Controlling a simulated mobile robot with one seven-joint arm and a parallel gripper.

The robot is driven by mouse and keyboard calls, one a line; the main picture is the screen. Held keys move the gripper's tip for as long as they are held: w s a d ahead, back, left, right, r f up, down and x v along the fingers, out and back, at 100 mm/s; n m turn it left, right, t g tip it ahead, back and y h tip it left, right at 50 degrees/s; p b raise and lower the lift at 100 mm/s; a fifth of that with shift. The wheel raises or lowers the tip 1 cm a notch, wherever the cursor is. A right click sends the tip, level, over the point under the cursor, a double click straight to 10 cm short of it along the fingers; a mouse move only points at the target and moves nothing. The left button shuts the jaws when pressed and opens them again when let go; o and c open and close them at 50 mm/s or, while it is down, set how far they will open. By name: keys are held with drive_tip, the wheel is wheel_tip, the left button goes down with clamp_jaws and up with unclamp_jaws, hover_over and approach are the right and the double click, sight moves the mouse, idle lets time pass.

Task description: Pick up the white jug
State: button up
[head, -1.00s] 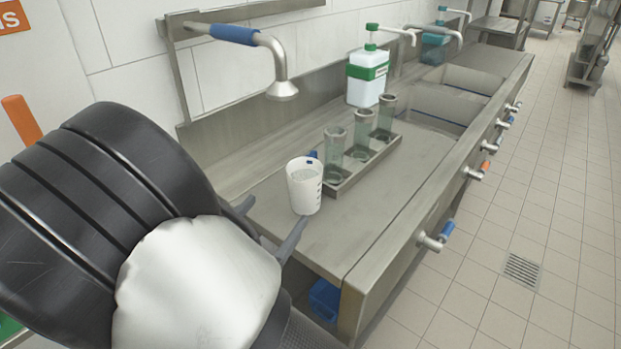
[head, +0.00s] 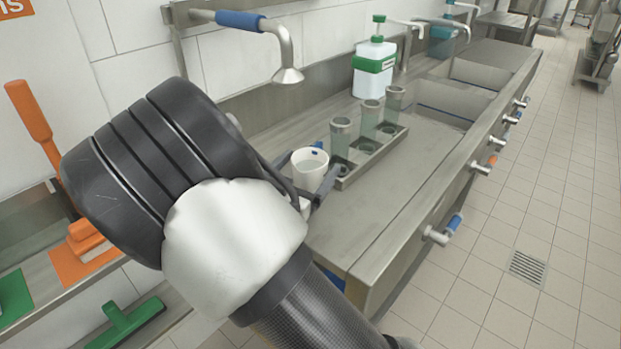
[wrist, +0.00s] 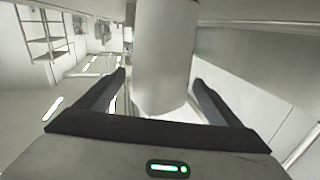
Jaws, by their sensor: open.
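The white jug (head: 309,168) stands upright on the steel counter, and its blue mark shows near the rim. My gripper (head: 322,172) is at the jug, with one finger on each side of it. In the wrist view the white jug (wrist: 163,60) stands between the two open fingers of my gripper (wrist: 160,82). A gap shows between the jug and each finger there. The lower part of the jug is partly hidden by my gripper in the head view.
A steel tray (head: 347,181) with three clear glasses stands just right of the jug. A white and green bottle (head: 373,70) stands behind. A tap with a blue sleeve (head: 240,19) hangs above the counter. The counter (head: 390,195) is bare right of the tray.

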sight(309, 158)
drive_tip(key=shift+w+d, duration=0.3)
drive_tip(key=shift+w, duration=0.35)
drive_tip(key=c, duration=1.7)
drive_tip(key=shift+r+p, duration=0.3)
drive_tip(key=shift+r, duration=0.65)
drive_tip(key=shift+s+a+r, duration=0.15)
drive_tip(key=shift+s+r, duration=0.05)
drive_tip(key=shift+r, duration=0.8)
drive_tip(key=p+v, duration=0.1)
drive_tip(key=v, duration=1.6)
drive_tip(key=shift+s+a+f+p, duration=0.15)
drive_tip(key=shift+s+p, duration=0.1)
drive_tip(key=shift+p, duration=0.15)
